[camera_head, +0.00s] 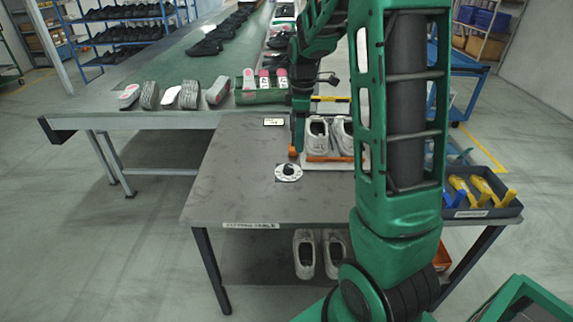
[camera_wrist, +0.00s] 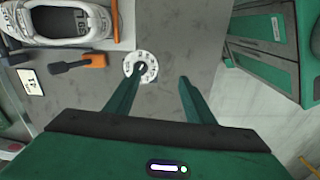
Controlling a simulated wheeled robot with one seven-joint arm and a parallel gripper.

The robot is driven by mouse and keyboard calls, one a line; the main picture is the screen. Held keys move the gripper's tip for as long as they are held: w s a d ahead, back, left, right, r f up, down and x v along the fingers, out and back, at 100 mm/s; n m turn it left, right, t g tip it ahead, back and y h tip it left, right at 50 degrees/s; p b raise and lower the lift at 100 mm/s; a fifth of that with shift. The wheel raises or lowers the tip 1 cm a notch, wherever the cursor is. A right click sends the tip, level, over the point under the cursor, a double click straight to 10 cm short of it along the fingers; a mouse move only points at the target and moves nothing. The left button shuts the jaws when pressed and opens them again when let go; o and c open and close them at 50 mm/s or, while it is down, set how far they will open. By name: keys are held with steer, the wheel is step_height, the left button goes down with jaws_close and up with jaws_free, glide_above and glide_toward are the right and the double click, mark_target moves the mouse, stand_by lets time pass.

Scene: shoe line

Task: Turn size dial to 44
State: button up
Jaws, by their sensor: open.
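The size dial (camera_head: 288,172) is a round white disc with dark markings and a black knob at its middle, lying flat on the grey table (camera_head: 240,185). In the wrist view the dial (camera_wrist: 146,68) lies beyond the fingertips, its black knob near the tip of the left finger. The numbers are too small to read. My gripper (camera_wrist: 160,78) is open and empty, its two green fingers apart. The right finger is over bare table. In the head view my arm hides part of the table, and the gripper's fingers are hard to make out.
White shoes (camera_head: 318,135) stand on a tray behind the dial. An orange-and-black tool (camera_wrist: 88,62) and a small label card (camera_wrist: 30,82) lie near the dial. A dark bin (camera_head: 485,212) with yellow items stands at the right. Table left of the dial is clear.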

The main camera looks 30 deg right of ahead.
mark_target(288, 166)
steer(key=w+f+n, duration=0.4)
steer(key=w, duration=0.3)
steer(key=f, duration=1)
steer(key=shift+s+d+f, duration=0.1)
steer(key=shift+s+f, duration=0.15)
steer(key=shift+f, duration=0.05)
steer(key=c, duration=1.1)
